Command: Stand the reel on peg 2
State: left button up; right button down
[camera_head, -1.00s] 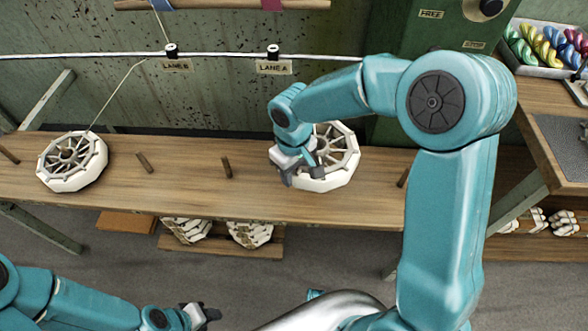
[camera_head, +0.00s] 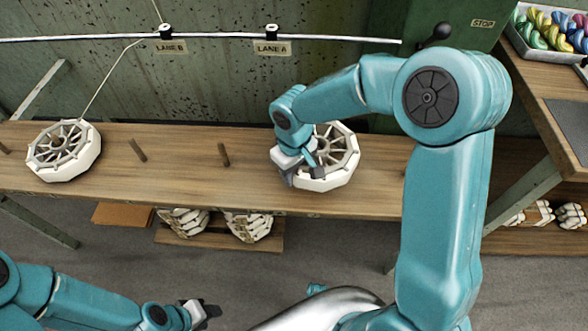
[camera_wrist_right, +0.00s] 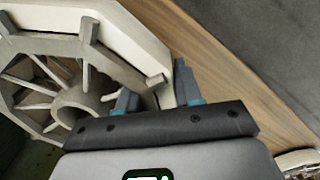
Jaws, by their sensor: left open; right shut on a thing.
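A white many-sided reel with spokes (camera_head: 343,168) is in my right gripper (camera_head: 303,174), over the right part of the wooden bench. In the right wrist view the gripper's fingers (camera_wrist_right: 157,95) are shut on the rim of this reel (camera_wrist_right: 140,45). I cannot tell whether the reel touches the bench. Two upright wooden pegs, one (camera_head: 138,150) and another (camera_head: 224,155), stand bare to its left. No number shows on them. My left gripper (camera_head: 212,311) is open and empty at the bottom, away from the bench.
A second white reel (camera_head: 63,150) lies at the bench's left, a thread running up from it. Labels LANE B (camera_head: 171,47) and LANE A (camera_head: 272,48) hang behind. White reels (camera_head: 250,227) sit on a low shelf. A side table with a tray of coloured skeins (camera_head: 551,39) stands right.

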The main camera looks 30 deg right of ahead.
jog(key=shift+f+b, duration=1.55)
jog(key=shift+f, duration=0.5)
jog(key=c, duration=0.7)
grip_release()
jog(key=shift+o, duration=0.2)
jog(key=shift+r, duration=0.1)
notch_tip(320, 180, up, 16)
jog(key=p, duration=0.4)
jog(key=shift+r, duration=0.15)
jog(key=shift+s, duration=0.1)
